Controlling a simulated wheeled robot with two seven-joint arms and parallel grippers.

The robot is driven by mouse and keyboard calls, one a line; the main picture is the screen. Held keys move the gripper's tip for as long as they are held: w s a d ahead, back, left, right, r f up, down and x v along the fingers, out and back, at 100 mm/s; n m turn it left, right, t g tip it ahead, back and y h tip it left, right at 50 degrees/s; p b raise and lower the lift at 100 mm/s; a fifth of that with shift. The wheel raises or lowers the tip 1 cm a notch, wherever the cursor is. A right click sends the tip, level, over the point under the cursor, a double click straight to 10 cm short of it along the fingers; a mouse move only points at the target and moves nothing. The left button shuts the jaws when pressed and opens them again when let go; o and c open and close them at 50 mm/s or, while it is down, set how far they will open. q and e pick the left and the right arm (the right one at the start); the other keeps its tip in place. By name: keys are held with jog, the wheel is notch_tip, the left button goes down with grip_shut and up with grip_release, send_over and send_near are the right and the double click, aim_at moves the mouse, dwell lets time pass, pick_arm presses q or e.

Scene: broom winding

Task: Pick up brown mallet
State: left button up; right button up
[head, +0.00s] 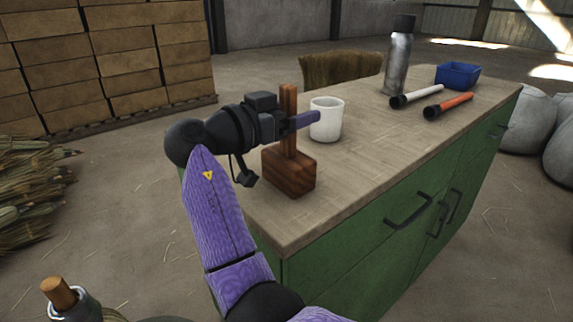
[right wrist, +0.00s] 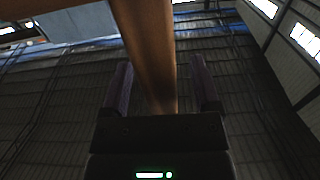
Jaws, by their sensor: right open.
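The brown mallet (head: 289,172) stands upright on the near end of the table, its block-shaped head down and its handle pointing up. My right gripper (head: 303,120) is at the handle, well above the head. One purple finger shows reaching past the handle in the head view; the other is hidden. In the right wrist view, the handle (right wrist: 148,50) rises between the two spread fingers of my gripper (right wrist: 162,85), with gaps on both sides. The jaws are open. My left gripper is not in view.
A white mug (head: 326,120) stands just beyond the fingertips. Farther back on the table (head: 370,145) are a metal bottle (head: 397,62), a white-handled tool (head: 417,96), an orange-handled tool (head: 448,106) and a blue bin (head: 457,76). The table's right front is clear.

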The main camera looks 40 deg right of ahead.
jog(key=shift+d, duration=0.5)
grip_shut()
